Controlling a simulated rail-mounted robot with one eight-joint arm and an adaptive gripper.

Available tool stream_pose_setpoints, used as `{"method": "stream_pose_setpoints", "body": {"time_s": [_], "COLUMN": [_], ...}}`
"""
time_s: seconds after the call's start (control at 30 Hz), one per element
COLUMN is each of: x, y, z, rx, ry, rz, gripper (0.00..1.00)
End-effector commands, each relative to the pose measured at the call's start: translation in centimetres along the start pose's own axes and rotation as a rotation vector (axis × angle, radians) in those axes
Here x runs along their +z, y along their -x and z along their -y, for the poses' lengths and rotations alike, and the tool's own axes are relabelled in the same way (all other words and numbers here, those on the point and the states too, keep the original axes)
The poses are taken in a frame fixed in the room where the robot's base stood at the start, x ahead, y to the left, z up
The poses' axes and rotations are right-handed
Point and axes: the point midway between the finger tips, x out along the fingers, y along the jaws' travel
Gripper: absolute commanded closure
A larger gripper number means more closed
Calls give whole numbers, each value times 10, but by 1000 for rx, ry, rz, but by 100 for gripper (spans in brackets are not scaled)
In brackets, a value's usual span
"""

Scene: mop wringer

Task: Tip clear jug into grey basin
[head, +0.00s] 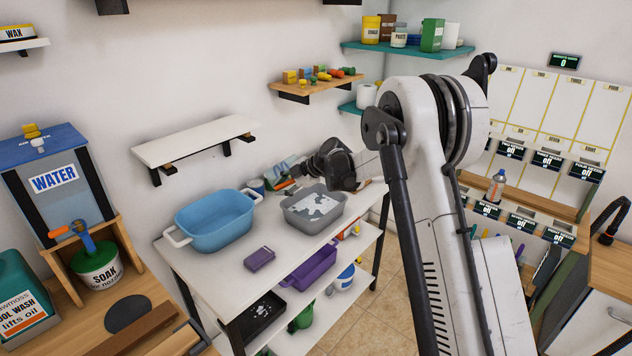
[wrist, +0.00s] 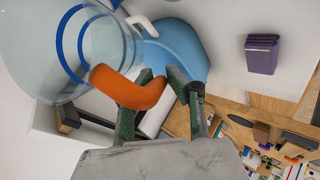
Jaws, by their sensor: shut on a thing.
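The clear jug (wrist: 55,50), with blue rings and an orange handle (wrist: 122,88), fills the upper left of the wrist view. My gripper (wrist: 157,92) has its green-padded fingers shut on that handle. In the head view my wrist is above and behind the grey basin (head: 313,222), and the jug cannot be made out clearly there. The grey basin stands on the white table with whitish patches inside. I cannot tell how far the jug is tilted or whether it holds liquid.
A blue basin (head: 215,222) with white handles stands left of the grey basin; it also shows in the wrist view (wrist: 178,48). A purple box (head: 259,259) lies on the white table (head: 205,275) in front. A white wall shelf (head: 195,141) hangs behind.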

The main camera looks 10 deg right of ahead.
Motion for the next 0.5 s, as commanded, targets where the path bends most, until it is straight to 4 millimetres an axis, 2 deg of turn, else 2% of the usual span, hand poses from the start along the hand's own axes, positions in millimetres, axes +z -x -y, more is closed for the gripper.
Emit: {"method": "stream_pose_setpoints", "body": {"time_s": [0.5], "x": [13], "y": [-21], "z": [19], "rx": [-204], "ry": [88], "rz": [252], "gripper": [100]}}
